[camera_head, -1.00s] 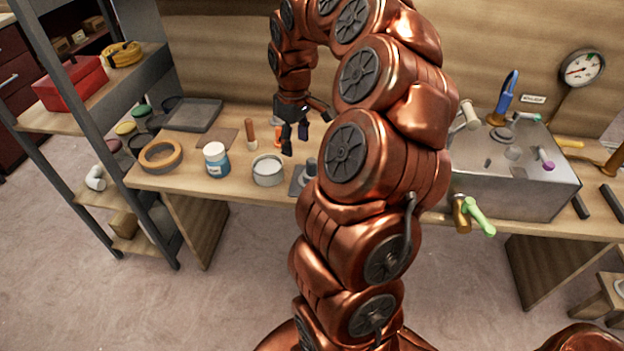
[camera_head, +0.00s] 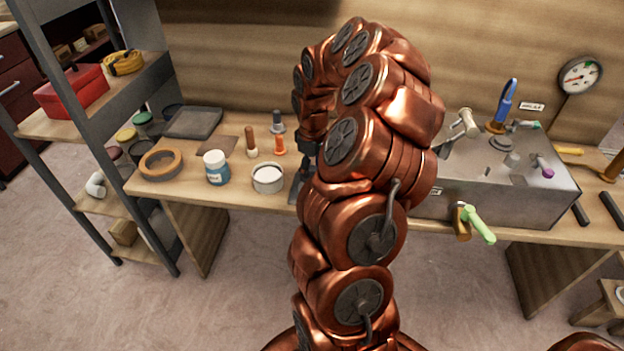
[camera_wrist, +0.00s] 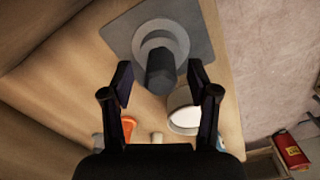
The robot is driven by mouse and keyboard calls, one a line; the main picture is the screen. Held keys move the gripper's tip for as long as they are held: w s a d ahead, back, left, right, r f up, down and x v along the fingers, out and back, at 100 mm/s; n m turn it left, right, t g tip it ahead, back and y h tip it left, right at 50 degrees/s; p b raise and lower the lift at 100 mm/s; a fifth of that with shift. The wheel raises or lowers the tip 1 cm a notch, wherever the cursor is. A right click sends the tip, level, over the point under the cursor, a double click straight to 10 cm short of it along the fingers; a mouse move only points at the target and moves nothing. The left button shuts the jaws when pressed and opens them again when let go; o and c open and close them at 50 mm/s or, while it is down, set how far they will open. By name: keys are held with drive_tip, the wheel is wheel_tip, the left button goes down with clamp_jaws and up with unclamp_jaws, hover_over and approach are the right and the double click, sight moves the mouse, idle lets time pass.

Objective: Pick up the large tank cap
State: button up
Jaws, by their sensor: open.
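A grey round cap with a tall dark knob (camera_wrist: 160,72), which looks like the large tank cap, rests on a dark square pad (camera_wrist: 117,38) in the wrist view. My gripper (camera_wrist: 160,78) is open and empty of any held thing. Its two fingers stand to the left and right of the knob in that view, with gaps on both sides. I cannot tell how far above the knob the fingertips are. In the head view my arm hides most of the cap, the pad and the gripper (camera_head: 307,155).
Near the pad stand a white-filled round tin (camera_head: 267,178), an orange-topped piece (camera_head: 280,144), another grey knobbed piece (camera_head: 278,122), a brown-handled piece (camera_head: 251,142) and a blue jar (camera_head: 216,168). A metal tank (camera_head: 500,185) with fittings stands to the right.

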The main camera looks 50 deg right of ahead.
drive_tip(key=shift+f, duration=0.45)
drive_tip(key=shift+c, duration=0.4)
clamp_jaws()
